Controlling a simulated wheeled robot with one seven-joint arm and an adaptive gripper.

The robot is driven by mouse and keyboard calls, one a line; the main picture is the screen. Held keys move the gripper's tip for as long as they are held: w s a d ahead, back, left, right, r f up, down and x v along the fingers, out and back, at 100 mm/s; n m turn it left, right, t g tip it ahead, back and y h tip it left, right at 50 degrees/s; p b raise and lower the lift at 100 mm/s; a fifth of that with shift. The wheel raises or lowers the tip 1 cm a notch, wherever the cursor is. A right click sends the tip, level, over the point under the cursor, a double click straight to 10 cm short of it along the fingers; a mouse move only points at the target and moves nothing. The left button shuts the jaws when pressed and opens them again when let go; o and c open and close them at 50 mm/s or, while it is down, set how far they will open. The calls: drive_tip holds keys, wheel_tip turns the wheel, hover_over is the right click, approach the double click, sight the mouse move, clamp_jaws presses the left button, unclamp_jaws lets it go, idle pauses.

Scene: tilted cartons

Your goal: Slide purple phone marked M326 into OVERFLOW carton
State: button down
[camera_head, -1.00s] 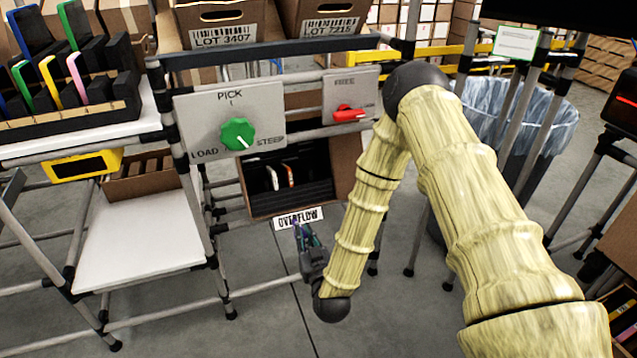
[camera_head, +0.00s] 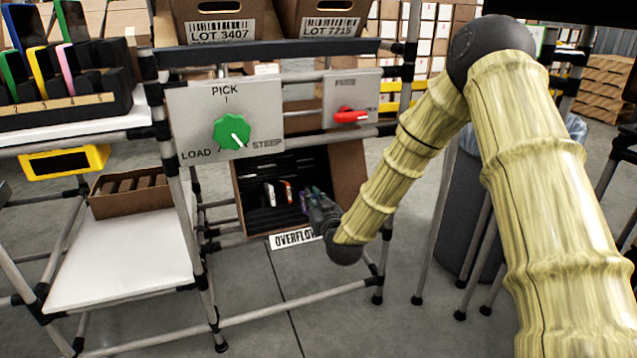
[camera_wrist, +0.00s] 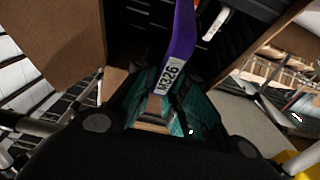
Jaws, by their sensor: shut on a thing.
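The purple phone (camera_wrist: 181,45) shows in the wrist view with a white label reading M326 at its near end. My gripper (camera_wrist: 166,92) is shut on that near end, and the phone points away from me toward the dark slotted inside of a carton. In the head view my gripper (camera_head: 312,200) is at the right part of the OVERFLOW carton's open front. The OVERFLOW carton (camera_head: 348,168) is tilted, with dark slots inside and a white OVERFLOW label (camera_head: 292,238) on its front edge. How deep the phone reaches into a slot I cannot tell.
A white phone (camera_head: 270,194) and an orange-edged one (camera_head: 286,191) stand in the carton's slots, left of my gripper.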

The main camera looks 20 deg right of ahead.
drive_tip(key=w+d+r+b, duration=0.2)
drive_tip(key=w+r, duration=0.1)
drive_tip(key=w, duration=0.2)
drive_tip(key=shift+w, duration=0.35)
idle(0.5)
drive_tip(key=shift+f, duration=0.1)
drive_tip(key=shift+f, duration=0.3)
drive_tip(key=shift+w+f+b, duration=0.2)
drive_tip(key=shift+w+f, duration=0.3)
drive_tip(key=shift+w, duration=0.4)
drive_tip(key=shift+w+f+b, duration=0.2)
drive_tip(key=shift+w+f, duration=0.25)
drive_tip(key=shift+w, duration=0.4)
idle(1.4)
drive_tip(key=shift+w+f, duration=0.1)
drive_tip(key=shift+w, duration=0.2)
drive_tip(key=shift+w+f, duration=0.35)
drive_tip(key=shift+w, duration=0.35)
